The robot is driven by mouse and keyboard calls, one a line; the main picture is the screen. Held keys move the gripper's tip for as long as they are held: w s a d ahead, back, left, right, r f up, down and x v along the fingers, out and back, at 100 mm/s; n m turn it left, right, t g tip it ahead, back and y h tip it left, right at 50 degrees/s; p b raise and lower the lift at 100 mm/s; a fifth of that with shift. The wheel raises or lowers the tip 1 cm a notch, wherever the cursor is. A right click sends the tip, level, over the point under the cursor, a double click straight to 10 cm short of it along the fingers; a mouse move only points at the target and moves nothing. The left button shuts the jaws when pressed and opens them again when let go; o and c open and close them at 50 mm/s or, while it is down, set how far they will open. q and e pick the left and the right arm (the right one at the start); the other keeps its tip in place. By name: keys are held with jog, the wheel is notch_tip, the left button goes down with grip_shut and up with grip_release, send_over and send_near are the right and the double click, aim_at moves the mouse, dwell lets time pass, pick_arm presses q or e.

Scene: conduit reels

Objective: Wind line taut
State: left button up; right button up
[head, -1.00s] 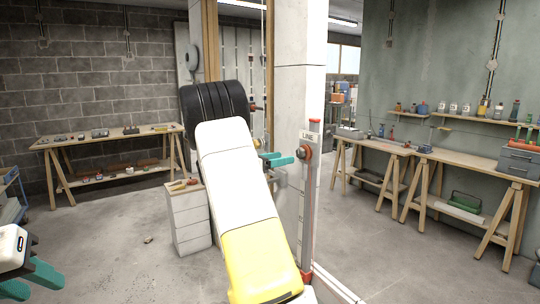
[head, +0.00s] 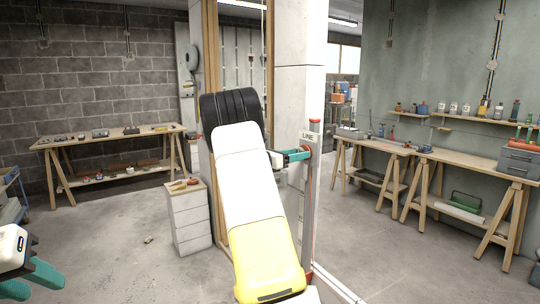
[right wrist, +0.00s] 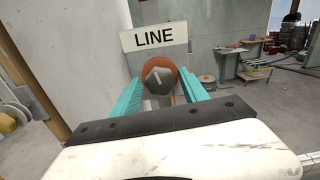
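A reel (right wrist: 174,94) with an orange-brown rim and a grey faceted knob (right wrist: 158,76) at its centre sits below a white "LINE" sign (right wrist: 154,36) in the right wrist view. The sign (head: 309,136) also shows in the head view, on a grey post (head: 311,190) with a red cap. My right gripper (right wrist: 159,77) points at the knob, with its teal fingers apart on either side of it. I cannot tell whether they touch it. In the head view this gripper (head: 299,155) covers most of the reel. My left gripper (head: 36,283) is open and empty at lower left.
A small drawer cabinet (head: 190,216) stands left of my right arm. A white pillar (head: 298,92) rises behind the post. Workbenches (head: 105,140) line the left wall and the right wall (head: 470,160). The floor between is mostly clear.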

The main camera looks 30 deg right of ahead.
grip_shut()
jog(key=shift+m, duration=0.3)
jog(key=shift+f+m+t, duration=0.15)
jog(key=shift+m+t, duration=0.15)
jog(key=shift+m, duration=16.3)
